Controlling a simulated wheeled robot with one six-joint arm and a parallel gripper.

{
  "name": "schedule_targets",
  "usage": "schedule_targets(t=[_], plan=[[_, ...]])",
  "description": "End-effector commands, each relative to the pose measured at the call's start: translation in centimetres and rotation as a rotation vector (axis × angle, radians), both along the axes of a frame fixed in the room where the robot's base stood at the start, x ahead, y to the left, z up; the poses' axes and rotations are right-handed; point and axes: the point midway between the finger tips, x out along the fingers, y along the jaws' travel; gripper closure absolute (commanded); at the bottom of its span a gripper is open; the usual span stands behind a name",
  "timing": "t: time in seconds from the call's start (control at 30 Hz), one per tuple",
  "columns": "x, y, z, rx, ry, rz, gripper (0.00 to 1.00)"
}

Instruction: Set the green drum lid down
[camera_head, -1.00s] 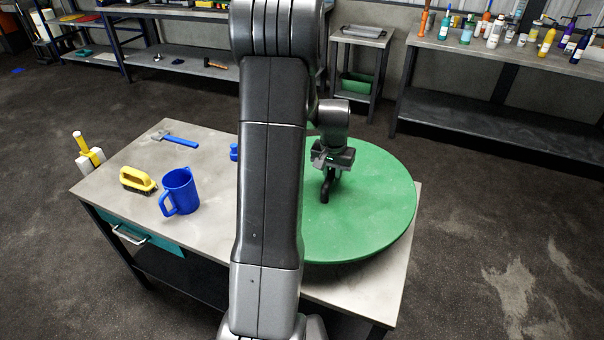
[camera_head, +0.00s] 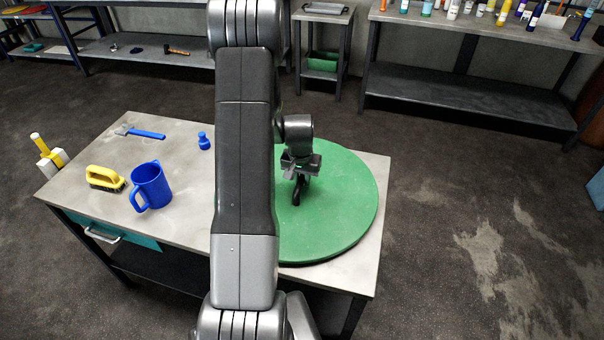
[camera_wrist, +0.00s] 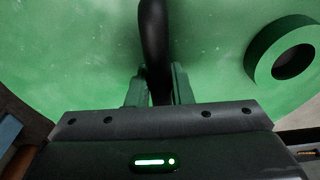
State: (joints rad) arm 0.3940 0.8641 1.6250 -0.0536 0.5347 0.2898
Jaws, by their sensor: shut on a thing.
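The green drum lid (camera_head: 340,205) is a large round disc over the right part of the grey workbench top (camera_head: 372,178). It looks flat and level and close to the bench top; I cannot tell whether it touches. My gripper (camera_head: 298,178) is above the lid, shut on its black handle (camera_head: 297,194). In the wrist view the fingers (camera_wrist: 160,85) stand on both sides of the black handle (camera_wrist: 153,40), with the green lid (camera_wrist: 80,50) filling the picture behind. A raised green ring with a dark hole (camera_wrist: 292,60) shows on the lid. My arm hides the lid's left part.
On the bench's left are a blue jug (camera_head: 151,187), a yellow brush (camera_head: 104,178), a blue-handled scraper (camera_head: 142,132) and a small blue bottle (camera_head: 204,141). Shelves with bottles (camera_head: 470,60) stand behind.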

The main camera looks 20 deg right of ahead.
Motion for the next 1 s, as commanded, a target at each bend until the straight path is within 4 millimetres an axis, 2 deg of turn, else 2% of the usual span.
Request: schedule_targets(t=[0.1,0.13,0.2,0.23,0.53,0.67,1.0], plan=[[0.1,0.0,0.1,-0.002,-0.002,0.001,1.00],[0.0,0.0,0.0,0.000,0.001,0.001,0.75],[0.0,0.0,0.0,0.000,0.001,0.001,0.61],[0.0,0.0,0.0,0.000,0.001,0.001,0.59],[0.0,0.0,0.1,0.000,0.000,0.000,0.59],[0.0,0.0,1.0,-0.001,-0.001,0.000,0.59],[-0.6,0.4,6.8,-0.002,-0.005,0.001,0.59]])
